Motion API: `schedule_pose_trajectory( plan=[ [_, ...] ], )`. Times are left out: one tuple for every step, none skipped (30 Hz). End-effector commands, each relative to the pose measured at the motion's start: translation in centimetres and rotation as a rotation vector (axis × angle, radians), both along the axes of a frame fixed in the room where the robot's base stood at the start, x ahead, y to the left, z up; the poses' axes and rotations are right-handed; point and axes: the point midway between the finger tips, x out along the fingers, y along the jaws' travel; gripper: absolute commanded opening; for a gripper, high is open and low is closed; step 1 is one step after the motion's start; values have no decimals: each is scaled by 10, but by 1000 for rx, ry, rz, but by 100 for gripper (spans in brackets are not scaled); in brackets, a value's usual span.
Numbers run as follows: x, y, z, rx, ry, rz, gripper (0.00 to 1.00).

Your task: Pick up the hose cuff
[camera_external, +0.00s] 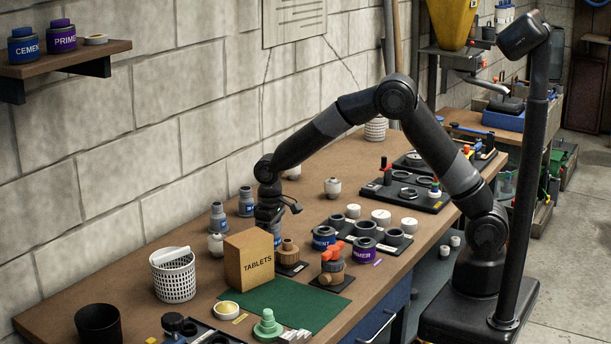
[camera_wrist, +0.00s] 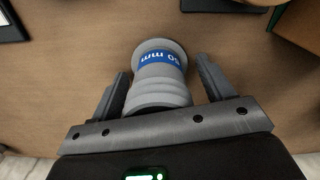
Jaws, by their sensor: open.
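A grey ribbed hose cuff with a blue "50 mm" band (camera_wrist: 158,78) is between the two fingers of my gripper (camera_wrist: 161,75) in the wrist view. The fingers are open, one on each side of the cuff, with a visible gap at each side. In the external view my gripper (camera_external: 270,222) is low over the workbench behind the tablets box, and only a bit of the blue-banded cuff (camera_external: 277,240) shows below it. Two similar grey pieces with blue bands (camera_external: 246,203) (camera_external: 218,217) stand to the left.
The cardboard tablets box (camera_external: 249,261) stands close in front of my gripper. A white basket (camera_external: 173,278) is at the left. The bench (camera_external: 340,162) has clear room behind.

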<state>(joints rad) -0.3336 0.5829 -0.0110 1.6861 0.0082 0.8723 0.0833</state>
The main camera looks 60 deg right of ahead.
Motion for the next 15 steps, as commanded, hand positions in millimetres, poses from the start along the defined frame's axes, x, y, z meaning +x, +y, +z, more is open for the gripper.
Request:
schedule_pose_trajectory(
  plan=[
    [0, 0, -1, 0, 0, 0, 74],
    [0, 0, -1, 0, 0, 0, 74],
    [0, 0, 0, 0, 0, 0, 74],
    [0, 0, 0, 0, 0, 0, 74],
    [0, 0, 0, 0, 0, 0, 74],
    [0, 0, 0, 0, 0, 0, 73],
    [0, 0, 0, 0, 0, 0, 71],
    [0, 0, 0, 0, 0, 0, 68],
    [0, 0, 0, 0, 0, 0, 65],
    [0, 0, 0, 0, 0, 0, 62],
    [0, 0, 0, 0, 0, 0, 60],
    [0, 0, 0, 0, 0, 0, 57],
    [0, 0, 0, 0, 0, 0, 54],
    [0, 0, 0, 0, 0, 0, 52],
    [0, 0, 0, 0, 0, 0, 48]
  ],
)
